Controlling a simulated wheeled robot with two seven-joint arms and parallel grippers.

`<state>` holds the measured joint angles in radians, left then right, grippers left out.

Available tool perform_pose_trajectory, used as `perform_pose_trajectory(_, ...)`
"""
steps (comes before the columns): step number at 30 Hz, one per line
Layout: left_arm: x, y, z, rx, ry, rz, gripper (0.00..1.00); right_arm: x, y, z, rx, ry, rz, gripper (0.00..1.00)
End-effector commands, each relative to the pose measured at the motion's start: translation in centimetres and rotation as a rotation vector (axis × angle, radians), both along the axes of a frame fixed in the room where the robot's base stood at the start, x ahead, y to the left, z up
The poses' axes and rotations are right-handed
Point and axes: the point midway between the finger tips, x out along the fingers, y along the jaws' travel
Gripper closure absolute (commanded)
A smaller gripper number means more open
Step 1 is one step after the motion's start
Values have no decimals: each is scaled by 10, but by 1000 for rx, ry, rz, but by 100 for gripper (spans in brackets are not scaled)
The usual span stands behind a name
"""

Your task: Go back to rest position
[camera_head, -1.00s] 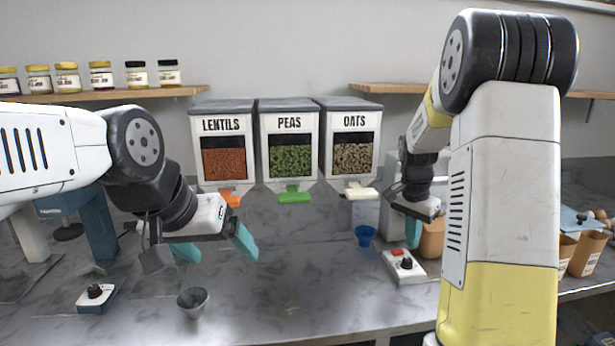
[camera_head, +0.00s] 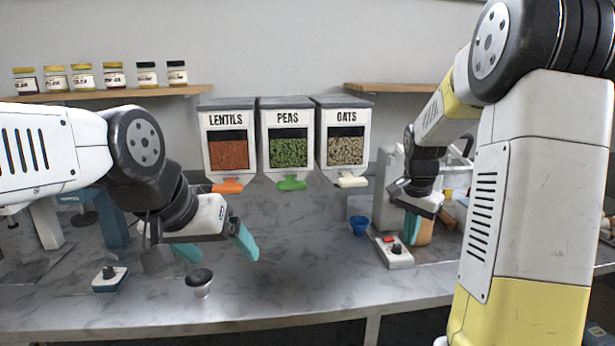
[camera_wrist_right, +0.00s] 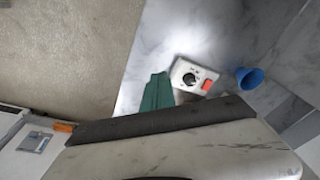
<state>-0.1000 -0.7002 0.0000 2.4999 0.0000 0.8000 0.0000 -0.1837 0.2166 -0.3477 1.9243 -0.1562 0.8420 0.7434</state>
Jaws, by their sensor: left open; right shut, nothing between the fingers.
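My left gripper (camera_head: 216,250) has its two teal fingers spread wide apart, with nothing between them. It hangs above the counter, near a small grey cup. My right gripper (camera_head: 412,228) points down at the right side of the counter, beside a white switch box with a red button. Its teal fingers are together and hold nothing. In the right wrist view the closed teal fingers (camera_wrist_right: 157,92) show to the left of the same switch box. My right arm's white and yellow links cover the right part of the head view.
The grey cup (camera_head: 199,282) and a dial box (camera_head: 110,279) stand at the front left. A blue cup (camera_head: 359,225) stands beside the white switch box (camera_head: 393,252). Lentils (camera_head: 228,153), peas (camera_head: 290,152) and oats (camera_head: 346,150) dispensers hang at the back. The middle counter is clear.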

Motion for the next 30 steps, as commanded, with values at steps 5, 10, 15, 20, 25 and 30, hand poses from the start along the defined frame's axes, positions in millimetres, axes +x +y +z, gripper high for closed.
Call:
perform_pose_trajectory(5, 0, 0, 0, 0, 0, 0, 16, -20, 15, 22, 35, -44, 84, 100)
perform_pose_trajectory(10, 0, 0, 0, 0, 0, 0, 16, -49, 33, 48, 65, -105, 204, 100)
perform_pose_trajectory(15, 0, 0, 0, 0, 0, 0, 16, -98, 61, 82, 77, -209, 395, 100)
perform_pose_trajectory(20, 0, 0, 0, 0, 0, 0, 16, -154, 87, 102, 43, -318, 603, 100)
perform_pose_trajectory(25, 0, 0, 0, 0, 0, 0, 16, -197, 105, 106, -17, -398, 766, 100)
perform_pose_trajectory(30, 0, 0, 0, 0, 0, 0, 16, -215, 112, 105, -55, -431, 839, 100)
